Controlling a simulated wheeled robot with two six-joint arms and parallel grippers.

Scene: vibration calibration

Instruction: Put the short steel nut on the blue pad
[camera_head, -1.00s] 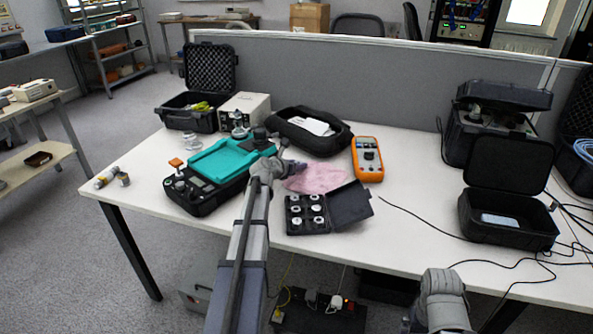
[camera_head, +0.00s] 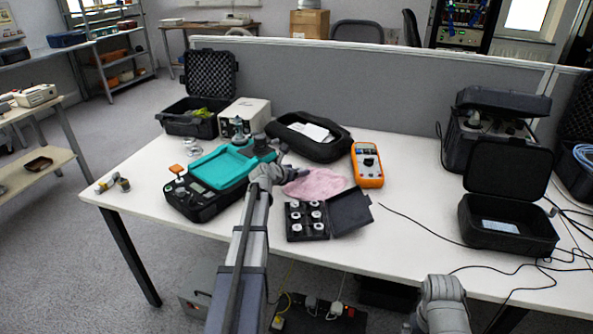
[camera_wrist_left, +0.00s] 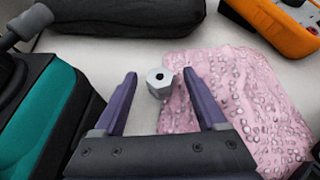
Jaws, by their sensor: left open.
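A short steel nut (camera_wrist_left: 159,82) with a dark hole stands on the white table in the left wrist view, between the fingertips of my left gripper (camera_wrist_left: 159,76). The fingers are open, one on each side of it with gaps. In the head view my left gripper (camera_head: 279,162) is at the pink cloth's left edge, and I cannot make out the nut there. A teal tray-like surface (camera_head: 222,166) lies on the black device to the left. A pale blue rectangle (camera_head: 500,226) lies in an open black case. I cannot tell which is the blue pad. My right gripper is out of view.
The pink bubble-textured cloth (camera_head: 318,184) is right of the gripper. A black box of several round pieces (camera_head: 295,237) stands in front. A dark pouch (camera_head: 345,150) and an orange meter (camera_head: 368,166) are behind. The table's right middle is mostly clear, with a thin cable.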

